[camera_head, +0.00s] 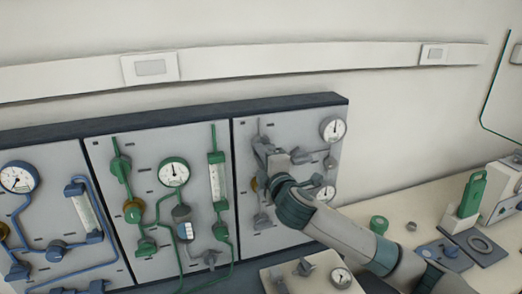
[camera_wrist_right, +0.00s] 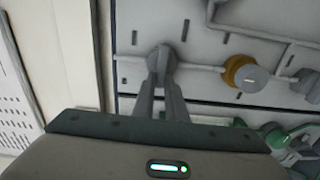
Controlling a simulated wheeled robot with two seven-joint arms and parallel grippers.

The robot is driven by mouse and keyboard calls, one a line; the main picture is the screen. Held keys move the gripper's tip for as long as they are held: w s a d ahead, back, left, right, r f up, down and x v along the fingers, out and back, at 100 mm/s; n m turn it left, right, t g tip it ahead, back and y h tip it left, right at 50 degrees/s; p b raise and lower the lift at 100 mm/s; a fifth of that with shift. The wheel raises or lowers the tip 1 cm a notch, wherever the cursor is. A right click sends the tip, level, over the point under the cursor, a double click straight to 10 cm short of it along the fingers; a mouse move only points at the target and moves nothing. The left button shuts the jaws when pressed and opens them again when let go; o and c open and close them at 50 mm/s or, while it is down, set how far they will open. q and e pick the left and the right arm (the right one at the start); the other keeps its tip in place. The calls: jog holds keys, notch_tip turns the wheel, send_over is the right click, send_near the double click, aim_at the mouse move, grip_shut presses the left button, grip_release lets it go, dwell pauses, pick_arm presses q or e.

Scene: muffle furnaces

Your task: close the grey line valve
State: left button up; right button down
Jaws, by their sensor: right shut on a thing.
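The grey line runs on the rightmost wall panel (camera_head: 290,225) in the head view, with grey pipes and fittings. My right gripper (camera_head: 266,152) reaches the panel's upper left part from the lower right. In the right wrist view, its two fingers (camera_wrist_right: 163,85) are closed on a grey round fitting, the grey line valve (camera_wrist_right: 161,58), in line with a grey pipe. The fingers and hand hide much of the valve, so its handle angle is hard to tell. My left gripper is not in view.
A brass fitting (camera_wrist_right: 243,72) sits along the same pipe. Gauges (camera_head: 333,128) are on the panel's right side. Panels with green (camera_head: 174,172) and blue lines stand to the left.

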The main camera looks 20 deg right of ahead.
jog(key=shift+f+n, duration=0.15)
jog(key=shift+n, duration=0.15)
jog(key=c, duration=1.8)
grip_release()
jog(key=shift+s, duration=0.15)
jog(key=s, duration=1.7)
jog(key=shift+d, duration=0.3)
